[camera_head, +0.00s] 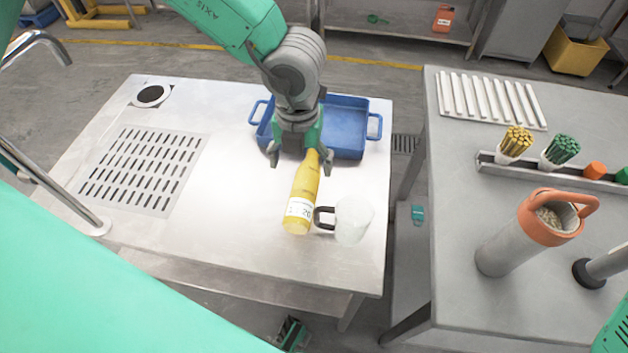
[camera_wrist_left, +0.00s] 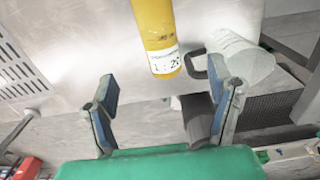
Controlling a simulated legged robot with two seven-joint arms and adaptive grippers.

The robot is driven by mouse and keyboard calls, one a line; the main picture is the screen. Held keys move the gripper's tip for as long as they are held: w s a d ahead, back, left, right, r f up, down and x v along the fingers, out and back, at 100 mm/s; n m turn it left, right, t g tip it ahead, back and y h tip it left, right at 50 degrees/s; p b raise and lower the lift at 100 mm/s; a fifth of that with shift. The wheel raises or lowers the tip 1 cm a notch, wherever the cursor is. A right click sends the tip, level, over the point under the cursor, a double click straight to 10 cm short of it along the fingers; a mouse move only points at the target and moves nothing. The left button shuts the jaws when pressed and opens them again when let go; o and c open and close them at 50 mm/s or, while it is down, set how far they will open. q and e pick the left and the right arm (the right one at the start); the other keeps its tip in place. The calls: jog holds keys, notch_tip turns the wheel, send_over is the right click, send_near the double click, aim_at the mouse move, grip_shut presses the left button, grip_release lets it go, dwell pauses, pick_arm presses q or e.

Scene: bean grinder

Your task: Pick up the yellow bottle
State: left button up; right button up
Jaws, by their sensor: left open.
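The yellow bottle (camera_head: 302,198) has a white label near one end and is on the metal table. Its label end points toward the front, and its other end reaches up to my left gripper. My left gripper (camera_head: 300,163) is open over the far end of the bottle. In the left wrist view, the yellow bottle (camera_wrist_left: 157,38) shows ahead of the spread fingers (camera_wrist_left: 163,105). I cannot tell whether the fingers touch it. My right gripper is not in view.
A clear cup with a dark handle (camera_head: 352,220) stands close to the bottle's right side. A blue tray (camera_head: 375,127) lies behind my gripper. A second table (camera_head: 455,180) on the right holds an orange-topped container (camera_head: 510,240).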

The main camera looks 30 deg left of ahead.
aim_at(301, 193)
pick_arm(q)
jog(key=shift+w+f, duration=0.15)
jog(key=shift+f, duration=0.2)
jog(key=f+b, duration=0.1)
jog(key=f, duration=0.6)
jog(key=shift+a+f, duration=0.15)
jog(key=shift+a, duration=0.05)
jog(key=shift+f+b, duration=0.6)
jog(key=shift+f, duration=2.25)
jog(key=c, duration=1.7)
notch_tip(301, 193, up, 10)
jog(key=shift+f+p, duration=0.1)
jog(key=shift+p, duration=0.7)
jog(key=shift+r, duration=0.2)
